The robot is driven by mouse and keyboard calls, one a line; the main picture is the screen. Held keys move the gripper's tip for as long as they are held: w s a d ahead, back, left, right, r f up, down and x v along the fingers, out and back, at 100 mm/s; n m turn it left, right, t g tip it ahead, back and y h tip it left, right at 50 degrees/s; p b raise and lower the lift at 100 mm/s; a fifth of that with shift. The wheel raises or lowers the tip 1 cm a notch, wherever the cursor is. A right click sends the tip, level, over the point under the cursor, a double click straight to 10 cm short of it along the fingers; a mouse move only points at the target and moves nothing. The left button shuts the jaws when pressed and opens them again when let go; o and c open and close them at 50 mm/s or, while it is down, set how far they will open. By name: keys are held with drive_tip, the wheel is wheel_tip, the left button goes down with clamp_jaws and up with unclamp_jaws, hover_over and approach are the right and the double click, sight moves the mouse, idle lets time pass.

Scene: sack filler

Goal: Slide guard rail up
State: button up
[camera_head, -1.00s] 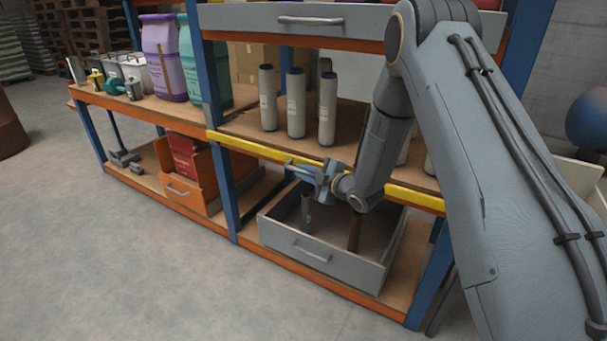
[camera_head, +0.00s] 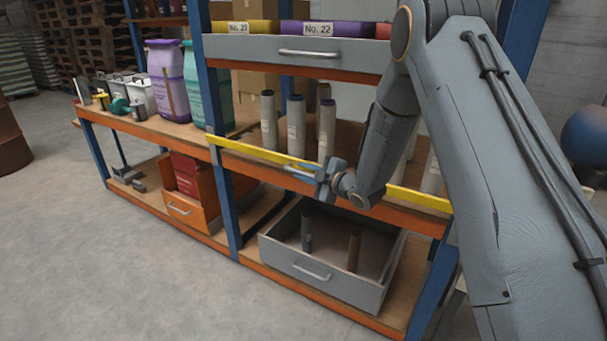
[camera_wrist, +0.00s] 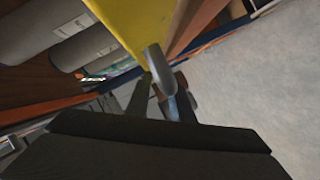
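The guard rail (camera_head: 252,150) is a long yellow bar along the front of the middle shelf. In the head view it stands just above the orange shelf edge, in front of the lower parts of the tubes. My gripper (camera_head: 308,171) is at the rail's front, near its middle, and appears shut on a pale handle there. In the wrist view the yellow rail (camera_wrist: 125,18) runs into the top of the picture, and a grey rounded handle part (camera_wrist: 155,62) lies at my gripper (camera_wrist: 160,100). The exact finger contact is partly hidden.
Tubes (camera_head: 297,125) stand on the shelf behind the rail. A grey drawer (camera_head: 308,51) with numbered boxes is above. An open grey drawer (camera_head: 340,285) juts out below. Blue posts (camera_head: 228,205) flank the bay. The floor in front is clear.

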drive_tip(key=shift+d, duration=0.1)
drive_tip(key=v, duration=0.7)
drive_tip(key=shift+s+d, duration=0.2)
drive_tip(key=shift+s, duration=0.1)
drive_tip(key=shift+r, duration=0.1)
drive_tip(key=s+d+r+m+g+h+p, duration=0.45)
drive_tip(key=s+d+m+h, duration=0.45)
drive_tip(key=s+d+m, duration=0.25)
drive_tip(key=s+r+m+g+p, duration=0.2)
drive_tip(key=s+r+m+g, duration=0.1)
drive_tip(key=s, duration=1.1)
drive_tip(key=s+d+r+m+g+p, duration=0.1)
drive_tip(key=s+r+m+g+p, duration=0.1)
drive_tip(key=s, duration=1.2)
drive_tip(key=r+m+g, duration=0.1)
drive_tip(key=m+g, duration=0.1)
drive_tip(key=m, duration=0.1)
drive_tip(key=shift+g+h+p, duration=0.3)
drive_tip(key=shift+g+h, duration=0.05)
drive_tip(key=shift+h, duration=0.05)
